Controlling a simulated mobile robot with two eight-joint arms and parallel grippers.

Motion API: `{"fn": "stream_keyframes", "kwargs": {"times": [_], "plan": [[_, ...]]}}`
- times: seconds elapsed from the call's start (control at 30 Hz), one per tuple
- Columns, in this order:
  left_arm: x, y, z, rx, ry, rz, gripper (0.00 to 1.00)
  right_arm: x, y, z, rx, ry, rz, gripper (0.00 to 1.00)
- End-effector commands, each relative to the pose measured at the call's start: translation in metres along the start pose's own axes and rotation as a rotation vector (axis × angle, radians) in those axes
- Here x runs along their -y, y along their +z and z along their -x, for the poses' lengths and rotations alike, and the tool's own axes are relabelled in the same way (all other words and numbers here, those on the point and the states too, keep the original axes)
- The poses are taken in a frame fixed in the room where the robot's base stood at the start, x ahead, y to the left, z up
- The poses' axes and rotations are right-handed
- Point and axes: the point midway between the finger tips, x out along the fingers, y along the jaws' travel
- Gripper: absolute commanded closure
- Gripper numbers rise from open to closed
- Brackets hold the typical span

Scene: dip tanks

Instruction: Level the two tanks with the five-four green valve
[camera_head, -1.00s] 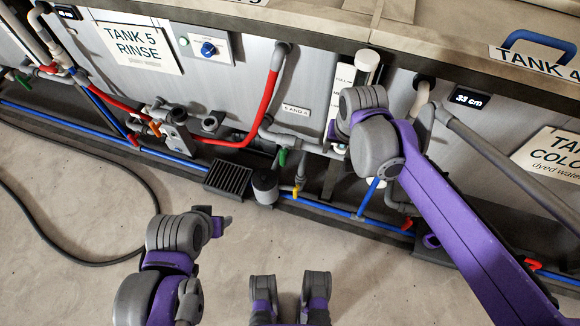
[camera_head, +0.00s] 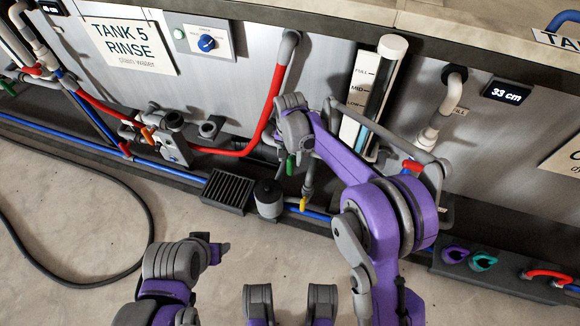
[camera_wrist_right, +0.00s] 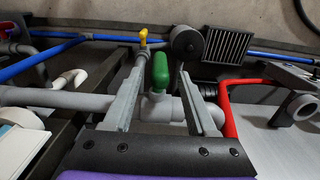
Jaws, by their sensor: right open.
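The green valve (camera_head: 291,165) hangs on grey piping low on the tank front, partly hidden by my right arm in the head view. In the right wrist view the green handle (camera_wrist_right: 160,70) lies between the fingers of my right gripper (camera_wrist_right: 163,82), pointing across the horizontal grey pipe (camera_wrist_right: 60,98). The fingers are open, with a gap visible on both sides of the handle.
A yellow valve (camera_head: 304,204) and a dark round canister (camera_head: 269,197) are close to the green valve. A black grate (camera_head: 229,188) and a red pipe (camera_head: 270,105) are to its left. A sight gauge (camera_head: 382,95) and a 33 cm display (camera_head: 507,92) are to its right.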

Motion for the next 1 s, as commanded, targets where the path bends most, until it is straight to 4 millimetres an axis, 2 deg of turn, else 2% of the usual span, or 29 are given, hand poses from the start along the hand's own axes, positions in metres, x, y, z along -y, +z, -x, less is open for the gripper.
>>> {"fn": "stream_keyframes", "kwargs": {"times": [0.03, 0.1, 0.3, 0.7, 1.0], "plan": [[0.0, 0.001, -0.005, 0.002, 0.0, 0.0, 0.43, 0.0, -0.001, -0.013, 0.0, 0.0, 0.0, 0.43], [0.0, 0.002, -0.008, 0.003, 0.0, 0.0, 0.43, 0.0, -0.001, -0.025, 0.0, 0.0, 0.0, 0.43], [0.0, 0.004, -0.014, 0.005, 0.0, 0.0, 0.43, 0.0, 0.0, -0.048, 0.0, 0.0, 0.0, 0.43], [0.0, 0.004, -0.015, 0.005, 0.0, 0.0, 0.43, 0.0, 0.0, -0.053, 0.0, 0.0, 0.0, 0.44], [0.0, 0.004, -0.015, 0.005, 0.0, 0.0, 0.43, 0.0, 0.0, -0.053, 0.0, 0.0, 0.0, 0.98]]}}
